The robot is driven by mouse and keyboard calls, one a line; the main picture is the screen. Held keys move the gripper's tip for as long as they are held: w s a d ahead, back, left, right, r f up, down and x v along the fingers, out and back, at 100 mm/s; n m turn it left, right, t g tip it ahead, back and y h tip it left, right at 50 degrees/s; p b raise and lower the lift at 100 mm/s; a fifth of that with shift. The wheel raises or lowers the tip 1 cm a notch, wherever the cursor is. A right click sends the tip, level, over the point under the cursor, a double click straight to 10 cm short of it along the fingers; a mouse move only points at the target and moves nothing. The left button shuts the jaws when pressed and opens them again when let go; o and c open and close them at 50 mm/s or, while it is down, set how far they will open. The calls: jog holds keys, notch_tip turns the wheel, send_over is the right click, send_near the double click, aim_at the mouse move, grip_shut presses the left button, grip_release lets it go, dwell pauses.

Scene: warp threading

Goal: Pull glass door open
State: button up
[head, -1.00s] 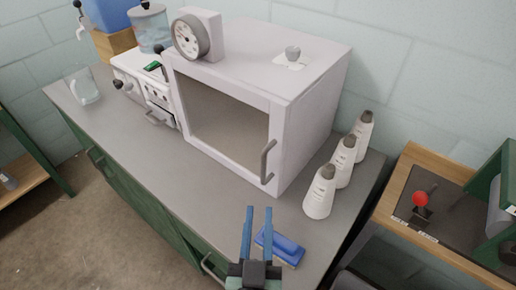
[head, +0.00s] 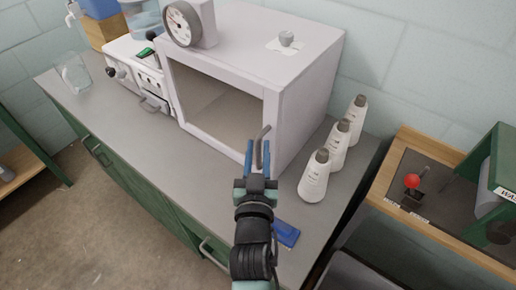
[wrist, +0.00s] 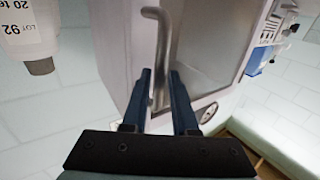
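The white cabinet (head: 312,85) stands on the grey counter with its framed glass door (head: 212,108) facing me. The door looks closed. Its grey bar handle (head: 264,131) is at the door's right side, and it also shows in the wrist view (wrist: 163,50). My gripper (head: 258,150) is at the handle with its two blue fingers apart, one on each side of the bar. In the wrist view the bar's end lies between the fingers (wrist: 160,80), with a gap to the right finger. The handle's lower part is hidden by my gripper in the head view.
Several white bottles, one of them nearest (head: 315,178), stand just right of the cabinet. A blue block (head: 286,234) lies on the counter (head: 160,150) near its front edge. A round dial gauge (head: 186,24) sits on the cabinet.

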jog(key=shift+w, duration=0.1)
grip_shut()
dwell(1.4)
